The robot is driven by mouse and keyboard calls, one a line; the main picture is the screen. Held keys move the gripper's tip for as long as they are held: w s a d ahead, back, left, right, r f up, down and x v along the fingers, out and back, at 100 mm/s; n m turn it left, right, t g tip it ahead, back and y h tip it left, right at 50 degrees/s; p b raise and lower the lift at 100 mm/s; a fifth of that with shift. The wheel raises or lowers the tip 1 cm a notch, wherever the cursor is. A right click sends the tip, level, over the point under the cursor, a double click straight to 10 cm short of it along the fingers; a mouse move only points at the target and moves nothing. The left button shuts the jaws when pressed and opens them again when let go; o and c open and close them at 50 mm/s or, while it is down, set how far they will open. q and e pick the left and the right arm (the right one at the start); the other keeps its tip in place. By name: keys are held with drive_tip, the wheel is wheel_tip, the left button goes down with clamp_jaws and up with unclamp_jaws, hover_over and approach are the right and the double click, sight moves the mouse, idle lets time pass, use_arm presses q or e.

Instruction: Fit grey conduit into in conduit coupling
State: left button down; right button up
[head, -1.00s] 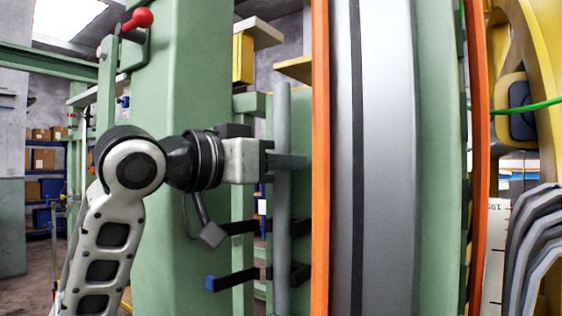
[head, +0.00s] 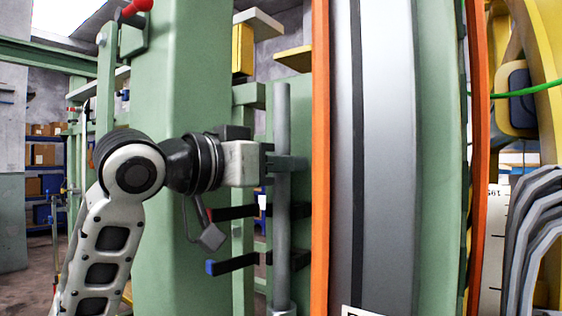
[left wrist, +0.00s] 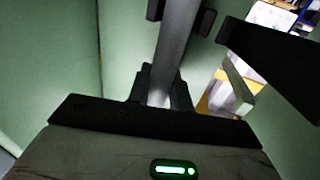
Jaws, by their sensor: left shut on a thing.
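The grey conduit (head: 282,215) stands upright in the head view, left of the orange edge. My left gripper (head: 287,163) is shut on it at its upper part, with the conduit's top end rising above the jaws. In the left wrist view the conduit (left wrist: 174,45) runs down between the dark fingers (left wrist: 162,88). At the bottom edge of the head view a paler collar (head: 281,312), perhaps the conduit coupling, is cut off by the frame. I cannot tell whether the conduit's lower end is in it. My right gripper is not in view.
Two dark bracket arms, the upper (head: 230,211) and the lower (head: 232,263), reach out beside the conduit. A green column (head: 180,90) stands behind my left arm. An orange-edged grey panel (head: 387,150) rises close to the conduit's right.

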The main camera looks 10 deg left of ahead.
use_arm(q)
drive_tip(key=shift+f+b, duration=0.55)
drive_tip(key=shift+f, duration=0.35)
use_arm(e)
drive_tip(key=shift+f, duration=0.45)
use_arm(q)
drive_tip(key=c, duration=1.2)
unclamp_jaws()
drive_tip(key=shift+o, duration=0.2)
drive_tip(key=b+v, duration=0.3)
drive_tip(key=v, duration=1.3)
use_arm(e)
drive_tip(key=shift+w+a+f, duration=0.1)
drive_tip(key=shift+a+f, duration=0.25)
drive_tip(key=shift+a, duration=0.05)
drive_tip(key=shift+w+r, duration=0.1)
